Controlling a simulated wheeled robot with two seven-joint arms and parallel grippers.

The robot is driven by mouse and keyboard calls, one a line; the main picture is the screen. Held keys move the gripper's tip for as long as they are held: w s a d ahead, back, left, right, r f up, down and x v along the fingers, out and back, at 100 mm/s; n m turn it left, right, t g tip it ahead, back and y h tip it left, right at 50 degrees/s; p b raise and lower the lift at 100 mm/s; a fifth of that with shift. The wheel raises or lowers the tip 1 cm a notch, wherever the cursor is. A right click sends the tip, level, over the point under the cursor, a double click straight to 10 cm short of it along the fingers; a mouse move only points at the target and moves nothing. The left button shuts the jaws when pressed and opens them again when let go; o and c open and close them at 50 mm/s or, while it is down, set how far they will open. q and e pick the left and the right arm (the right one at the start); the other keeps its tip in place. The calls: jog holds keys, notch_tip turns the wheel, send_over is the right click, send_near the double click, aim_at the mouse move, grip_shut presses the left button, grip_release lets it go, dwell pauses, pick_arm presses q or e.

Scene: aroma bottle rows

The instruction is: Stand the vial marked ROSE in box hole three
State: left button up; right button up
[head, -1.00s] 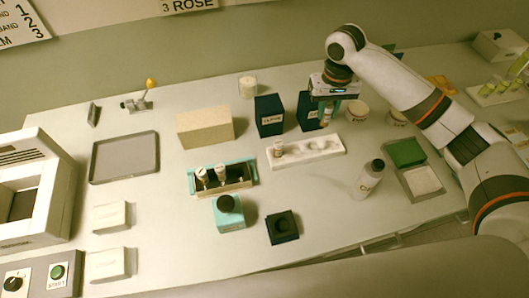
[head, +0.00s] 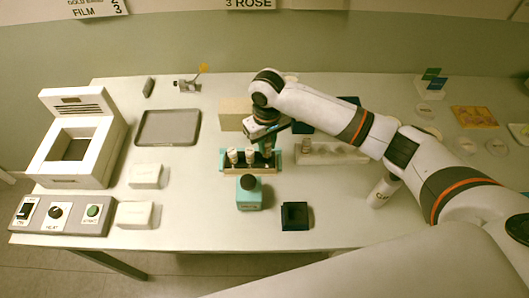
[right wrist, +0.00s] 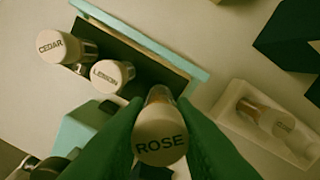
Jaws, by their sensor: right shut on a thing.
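The ROSE vial (right wrist: 160,137) has a white cap and stands between the green fingers of my right gripper (right wrist: 155,145), which is shut on it. In the head view my right gripper (head: 267,147) is over the right end of the teal box (head: 277,163). The vial (head: 266,151) is lined up there beside the LEMON vial (head: 249,154) and CEDAR vial (head: 232,156), which stand in the box. The right wrist view also shows CEDAR (right wrist: 60,45) and LEMON (right wrist: 110,75). I cannot tell if the ROSE vial's base is inside the hole. My left gripper is not in view.
A white rack (head: 340,154) with another vial stands just right of the box. A beige block (head: 234,112) is behind; a grey tray (head: 168,127) lies left.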

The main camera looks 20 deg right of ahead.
aim_at(267, 152)
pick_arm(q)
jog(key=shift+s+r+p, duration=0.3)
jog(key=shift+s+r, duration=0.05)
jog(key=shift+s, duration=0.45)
pick_arm(e)
jog(key=shift+f, duration=2.2)
jog(key=shift+f, duration=0.15)
jog(key=o, duration=0.9)
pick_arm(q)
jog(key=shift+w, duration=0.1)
pick_arm(e)
jog(key=shift+o, duration=0.2)
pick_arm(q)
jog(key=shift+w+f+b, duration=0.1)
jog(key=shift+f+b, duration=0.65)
pick_arm(e)
notch_tip(267, 152, up, 12)
jog(key=shift+r, duration=0.2)
